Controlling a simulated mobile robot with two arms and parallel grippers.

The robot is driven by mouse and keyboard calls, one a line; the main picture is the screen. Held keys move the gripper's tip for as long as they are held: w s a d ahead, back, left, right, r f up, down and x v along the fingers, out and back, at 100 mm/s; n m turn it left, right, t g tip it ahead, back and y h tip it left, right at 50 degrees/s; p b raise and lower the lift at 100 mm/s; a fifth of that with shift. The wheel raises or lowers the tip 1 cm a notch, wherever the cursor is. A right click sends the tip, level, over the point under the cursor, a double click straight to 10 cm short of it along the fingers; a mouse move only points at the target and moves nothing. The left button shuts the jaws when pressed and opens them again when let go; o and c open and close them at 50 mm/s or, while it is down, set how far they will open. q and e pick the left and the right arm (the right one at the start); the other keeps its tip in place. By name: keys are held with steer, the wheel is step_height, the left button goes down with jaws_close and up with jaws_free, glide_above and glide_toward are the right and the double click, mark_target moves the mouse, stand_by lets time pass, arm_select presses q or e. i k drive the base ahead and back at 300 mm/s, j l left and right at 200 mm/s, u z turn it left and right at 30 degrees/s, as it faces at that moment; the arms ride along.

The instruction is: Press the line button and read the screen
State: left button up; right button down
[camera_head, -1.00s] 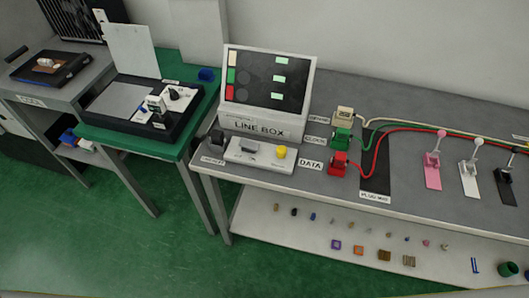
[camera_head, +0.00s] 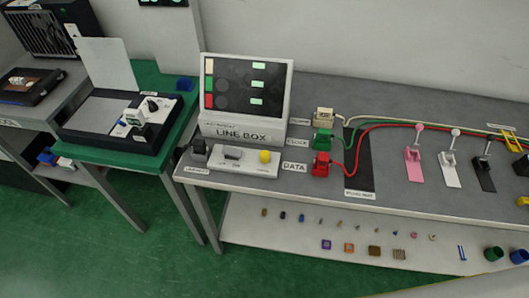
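The white line box (camera_head: 240,128) stands on the grey bench, with "LINE BOX" on its front. Its tilted dark screen (camera_head: 232,88) shows cream, green and red blocks down the left edge and several pale green lit patches on the right; any writing in them is too small to read. A round yellow button (camera_head: 265,156) sits at the right end of a white panel (camera_head: 236,167) in front of the box. A dark switch (camera_head: 232,154) is on the same panel. Nothing touches the button. Neither of my grippers is in view.
Cream, green (camera_head: 323,141) and red (camera_head: 321,164) plugs with cables stand right of the box. Pink (camera_head: 413,160), white and black levers stand farther right. A green-topped table (camera_head: 100,155) is at left. Small parts lie on the lower shelf (camera_head: 290,238).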

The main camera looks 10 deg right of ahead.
mark_target(264, 154)
steer(key=i+j, duration=0.25)
steer(key=j, duration=0.15)
steer(key=i+j, duration=0.25)
steer(key=j, duration=0.15)
steer(key=i+j, duration=0.25)
steer(key=j, duration=0.15)
steer(key=i+j, duration=0.25)
steer(key=j+z, duration=0.15)
steer(key=z, duration=1.05)
